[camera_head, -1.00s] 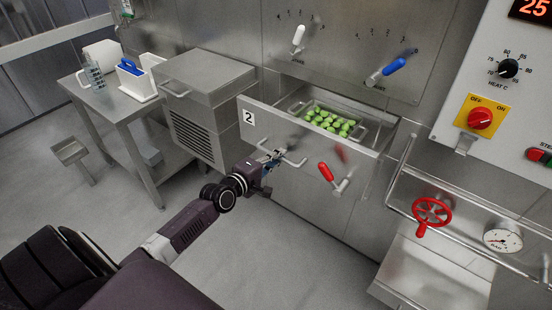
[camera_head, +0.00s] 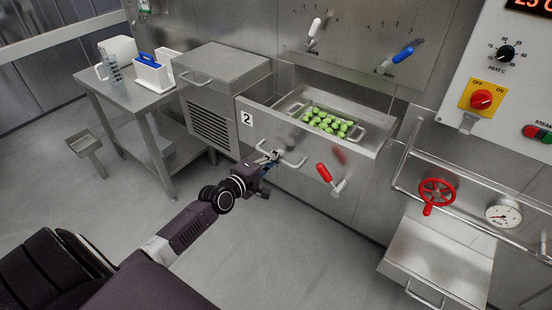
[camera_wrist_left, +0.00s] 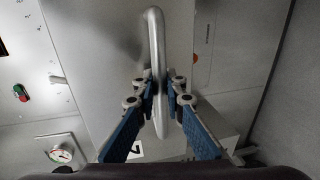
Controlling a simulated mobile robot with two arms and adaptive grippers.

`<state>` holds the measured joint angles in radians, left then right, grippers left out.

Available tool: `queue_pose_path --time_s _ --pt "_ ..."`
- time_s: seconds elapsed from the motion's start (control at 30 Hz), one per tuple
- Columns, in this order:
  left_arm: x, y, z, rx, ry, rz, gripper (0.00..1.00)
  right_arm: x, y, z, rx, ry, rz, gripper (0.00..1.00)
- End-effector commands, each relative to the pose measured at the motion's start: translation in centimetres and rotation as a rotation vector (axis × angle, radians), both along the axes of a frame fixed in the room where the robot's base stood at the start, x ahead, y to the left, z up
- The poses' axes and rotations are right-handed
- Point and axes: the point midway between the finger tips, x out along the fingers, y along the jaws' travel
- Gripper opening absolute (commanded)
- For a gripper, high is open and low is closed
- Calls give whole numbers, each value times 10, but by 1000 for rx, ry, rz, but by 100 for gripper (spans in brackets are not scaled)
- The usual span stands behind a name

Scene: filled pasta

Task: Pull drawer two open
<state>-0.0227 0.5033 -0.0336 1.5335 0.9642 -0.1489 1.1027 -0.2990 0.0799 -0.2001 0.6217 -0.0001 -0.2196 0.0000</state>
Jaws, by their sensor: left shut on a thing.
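Drawer two (camera_head: 300,145), a steel drawer with a "2" label (camera_head: 247,118) at its front's left end, stands pulled out from the cabinet in the head view. Its inside shows a steel tray (camera_head: 293,101) holding green filled pasta (camera_head: 328,121). My left gripper (camera_head: 271,157) is at the drawer's bar handle (camera_head: 297,162). In the left wrist view its blue fingers (camera_wrist_left: 163,88) are shut around the handle bar (camera_wrist_left: 154,40). My right gripper is not in view.
A red handwheel (camera_head: 437,191) and gauge (camera_head: 504,215) are at right. A side table (camera_head: 130,98) and grey cabinet unit (camera_head: 215,70) stand at left. The floor before the drawer is clear.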

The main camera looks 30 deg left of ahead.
Motion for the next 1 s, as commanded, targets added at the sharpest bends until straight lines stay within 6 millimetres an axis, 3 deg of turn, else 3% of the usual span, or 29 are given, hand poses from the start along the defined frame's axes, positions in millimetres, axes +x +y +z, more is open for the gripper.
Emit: queue_pose_path --time_s 0.1,0.13,0.27,0.67,1.0 --pt "0 0 0 0 1 0 0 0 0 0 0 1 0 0" --pt "0 0 0 0 1 0 13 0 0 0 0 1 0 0" --pt "0 0 0 0 0 0 28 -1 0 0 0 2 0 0" --pt "-7 0 0 -1 2 0 28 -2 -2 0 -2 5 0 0" --pt "-65 5 11 1 4 0 28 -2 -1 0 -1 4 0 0"
